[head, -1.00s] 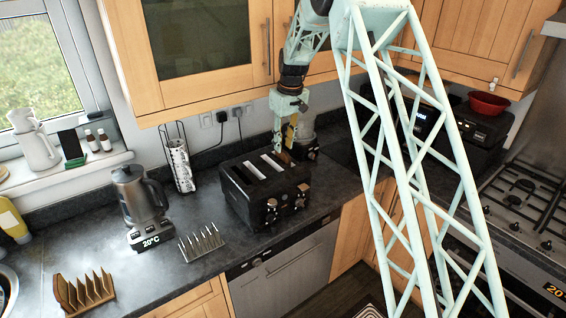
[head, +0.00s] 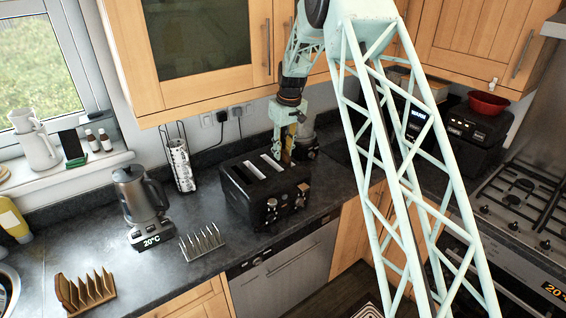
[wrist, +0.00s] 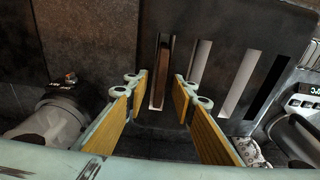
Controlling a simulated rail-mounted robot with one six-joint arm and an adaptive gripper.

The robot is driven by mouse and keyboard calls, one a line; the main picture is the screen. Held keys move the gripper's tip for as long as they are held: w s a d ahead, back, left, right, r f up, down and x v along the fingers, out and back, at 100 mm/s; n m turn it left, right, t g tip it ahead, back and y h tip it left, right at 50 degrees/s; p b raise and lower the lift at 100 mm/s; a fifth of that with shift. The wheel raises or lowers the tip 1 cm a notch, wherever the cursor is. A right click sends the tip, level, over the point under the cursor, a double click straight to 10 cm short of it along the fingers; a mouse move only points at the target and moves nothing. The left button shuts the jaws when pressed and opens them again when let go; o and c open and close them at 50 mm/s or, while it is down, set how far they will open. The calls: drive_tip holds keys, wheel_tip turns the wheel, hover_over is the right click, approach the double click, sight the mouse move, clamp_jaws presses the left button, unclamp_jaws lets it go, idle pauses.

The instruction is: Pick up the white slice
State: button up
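A black toaster (head: 262,194) stands on the counter, its top slots also showing in the wrist view. Two white slices sit in neighbouring slots, one (wrist: 200,66) nearer my gripper and one (wrist: 239,84) further right. They also show in the head view, the nearer one (head: 271,163) and the other (head: 254,170). A brown slice (wrist: 158,72) is in the leftmost slot in the wrist view. My gripper (wrist: 161,84) is open and empty, with its fingers on either side of the line of the brown slice. Contact with the toaster cannot be told.
A rightmost slot (wrist: 268,88) looks dark and empty. A kettle (head: 140,195), a metal rack (head: 202,243) and a wooden rack (head: 86,292) stand left of the toaster. A glass-like appliance (head: 304,136) is behind my gripper. Wall cupboards (head: 205,50) hang above.

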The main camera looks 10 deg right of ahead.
clamp_jaws()
idle(0.3)
wheel_tip(320, 180, up, 12)
drive_tip(key=b, duration=0.1)
drive_tip(key=s+d+b, duration=0.1)
drive_tip(key=s+d, duration=0.2)
drive_tip(key=s, duration=0.5)
drive_tip(key=s+d+b, duration=0.1)
drive_tip(key=s+d, duration=0.3)
drive_tip(key=s, duration=0.4)
drive_tip(key=shift+s+d+b, duration=0.15)
drive_tip(key=shift+s+b, duration=0.1)
drive_tip(key=shift+b, duration=0.05)
idle(0.5)
idle(0.5)
